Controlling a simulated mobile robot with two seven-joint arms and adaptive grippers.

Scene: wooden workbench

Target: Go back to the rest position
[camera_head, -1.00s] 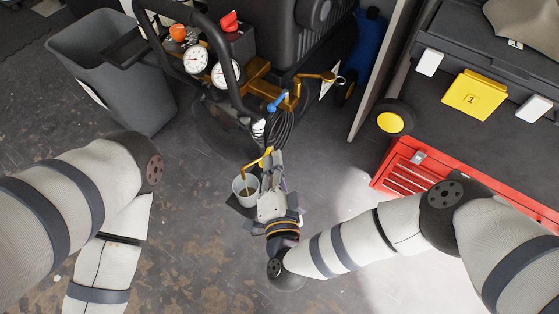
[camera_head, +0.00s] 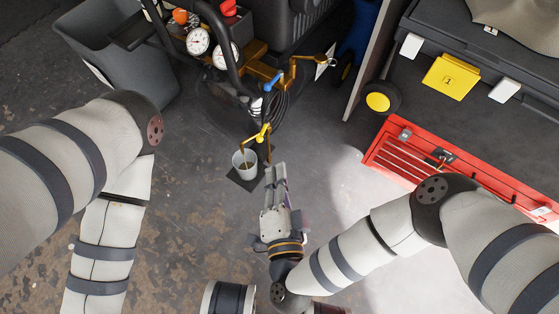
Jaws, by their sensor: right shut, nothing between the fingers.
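My right gripper (camera_head: 276,170) points up the picture over the dark floor, shut and empty. Its fingertips lie just right of and below a small white cup (camera_head: 244,168) with brown contents, apart from it in the picture. A yellow valve handle (camera_head: 258,134) on a brass pipe shows above the cup, clear of the fingers. My left arm (camera_head: 110,215) comes in from the left and runs down out of the bottom edge; its gripper is out of view.
A machine with gauges (camera_head: 198,41) and a black frame stands at the top. A grey bin (camera_head: 115,60) is at the upper left. A red toolbox (camera_head: 450,172) lies at the right, below a yellow-latched black case (camera_head: 451,76). The floor (camera_head: 190,200) between the arms looks clear.

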